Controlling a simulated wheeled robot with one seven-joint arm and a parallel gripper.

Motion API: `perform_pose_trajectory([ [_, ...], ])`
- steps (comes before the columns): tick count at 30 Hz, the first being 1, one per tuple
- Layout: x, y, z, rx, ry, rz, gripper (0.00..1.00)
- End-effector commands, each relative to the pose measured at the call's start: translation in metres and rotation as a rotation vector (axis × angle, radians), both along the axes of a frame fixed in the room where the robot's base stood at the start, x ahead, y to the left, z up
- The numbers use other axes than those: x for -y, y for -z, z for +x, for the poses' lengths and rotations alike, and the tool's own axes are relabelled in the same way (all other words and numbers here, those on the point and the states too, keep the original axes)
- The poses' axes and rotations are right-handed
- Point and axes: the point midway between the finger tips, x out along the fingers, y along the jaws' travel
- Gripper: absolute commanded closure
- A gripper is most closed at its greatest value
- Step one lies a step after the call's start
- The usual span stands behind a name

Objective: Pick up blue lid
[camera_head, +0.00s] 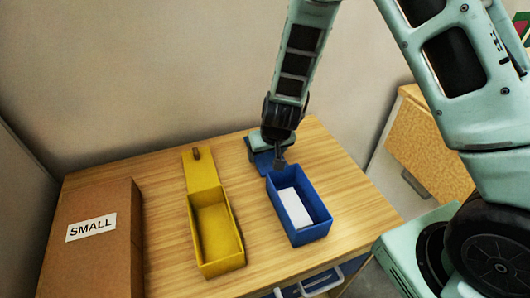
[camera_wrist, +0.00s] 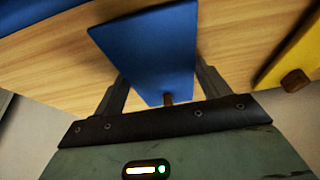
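The blue lid (camera_wrist: 145,45) is a flat panel with a small brown knob (camera_wrist: 168,99) near its edge. In the head view the lid (camera_head: 263,159) lies behind the blue box (camera_head: 310,232), partly hidden by my gripper (camera_head: 279,158). In the wrist view my gripper (camera_wrist: 160,76) is open, its fingers spread apart. The knob shows between the fingers, close to the gripper body. I cannot tell whether either finger touches the lid.
A yellow box (camera_head: 220,262) with its yellow lid (camera_head: 200,170) stands to the left on the wooden table (camera_head: 160,210). A brown carton marked SMALL (camera_head: 105,262) is at the far left. The blue box holds a white item (camera_head: 294,208). A wall is close behind.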

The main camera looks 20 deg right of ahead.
Motion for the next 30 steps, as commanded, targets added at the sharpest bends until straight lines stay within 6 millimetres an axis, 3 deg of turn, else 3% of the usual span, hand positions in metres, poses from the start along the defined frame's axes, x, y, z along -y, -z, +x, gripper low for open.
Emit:
perform_pose_trajectory([
  [14, 0.000, -0.008, 0.000, 0.001, -0.001, 0.000, 0.48],
  [17, -0.001, -0.021, 0.000, 0.003, -0.003, -0.001, 0.48],
  [24, -0.001, -0.071, 0.000, 0.003, -0.004, -0.002, 0.48],
  [30, -0.001, -0.097, 0.000, 0.000, -0.003, -0.001, 0.48],
])
